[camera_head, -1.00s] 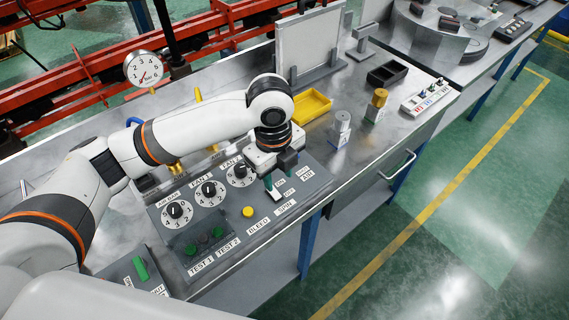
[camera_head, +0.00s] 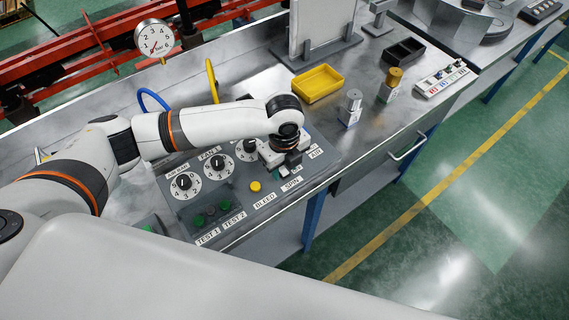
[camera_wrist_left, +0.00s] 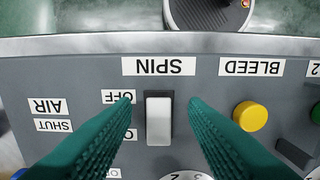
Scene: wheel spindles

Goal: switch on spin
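The SPIN switch is a white rocker (camera_wrist_left: 159,119) in a dark frame on the grey control panel (camera_wrist_left: 75,75). In the left wrist view the SPIN label (camera_wrist_left: 159,66) reads upside down above it, with an OFF label (camera_wrist_left: 117,97) beside the rocker. A lower label is partly covered by a finger. My left gripper (camera_wrist_left: 160,106) is open, its green fingers apart on either side of the rocker with nothing between them seen to be gripped. In the head view my left gripper (camera_head: 284,166) is over the panel's right part and hides the switch. My right gripper is not seen.
A yellow BLEED button (camera_head: 255,186), round dials (camera_head: 184,182) and green buttons (camera_head: 198,219) share the panel. A pressure gauge (camera_head: 155,39) stands at the back left. A yellow tray (camera_head: 318,84) and a silver cylinder (camera_head: 351,106) stand beyond the panel.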

